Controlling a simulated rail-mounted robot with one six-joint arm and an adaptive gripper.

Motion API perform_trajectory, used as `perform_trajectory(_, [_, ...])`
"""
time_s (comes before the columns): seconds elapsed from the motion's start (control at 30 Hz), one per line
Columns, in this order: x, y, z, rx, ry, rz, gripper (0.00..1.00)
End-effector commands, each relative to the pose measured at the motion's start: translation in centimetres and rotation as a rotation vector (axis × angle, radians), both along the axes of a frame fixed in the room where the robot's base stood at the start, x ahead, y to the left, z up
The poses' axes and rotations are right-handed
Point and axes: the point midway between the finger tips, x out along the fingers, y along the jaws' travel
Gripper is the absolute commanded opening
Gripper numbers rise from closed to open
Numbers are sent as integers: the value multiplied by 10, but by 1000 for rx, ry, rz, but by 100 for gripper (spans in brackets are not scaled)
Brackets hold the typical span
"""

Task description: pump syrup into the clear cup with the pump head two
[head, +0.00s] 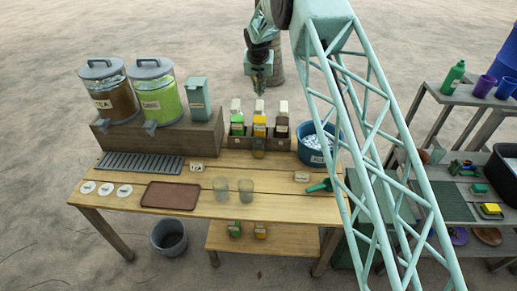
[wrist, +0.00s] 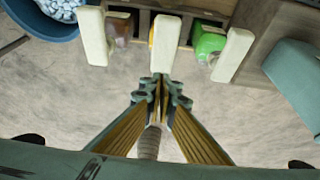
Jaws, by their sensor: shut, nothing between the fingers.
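Three syrup bottles stand in a wooden rack: green (head: 237,127), yellow (head: 259,128) and dark brown (head: 282,130). Each has a white pump head; the middle one (head: 259,106) tops the yellow bottle. In the wrist view the middle pump head (wrist: 162,45) lies straight ahead of my fingertips. My gripper (head: 259,88) is shut and empty, pointing down above the middle pump head; contact cannot be told. A clear cup (head: 258,148) stands in front of the yellow bottle. Two more clear cups (head: 221,190) (head: 245,190) stand near the table's front.
Outer pump heads (wrist: 95,35) (wrist: 232,55) flank the middle one closely. A blue ice tub (head: 311,152) stands right of the rack, drink dispensers (head: 152,95) on a wooden stand at left. A brown tray (head: 171,196) and green scoop (head: 320,186) lie on the table.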

Motion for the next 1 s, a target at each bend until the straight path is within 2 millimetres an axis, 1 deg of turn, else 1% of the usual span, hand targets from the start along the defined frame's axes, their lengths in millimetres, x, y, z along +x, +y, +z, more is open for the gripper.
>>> perform_trajectory(0.1, [0,0,8,0,-1,0,0])
perform_trajectory(0.6, [0,0,38,0,0,-1,0])
perform_trajectory(0.77, [0,0,43,0,1,-1,0])
perform_trajectory(1.0, [0,0,43,0,1,-1,0])
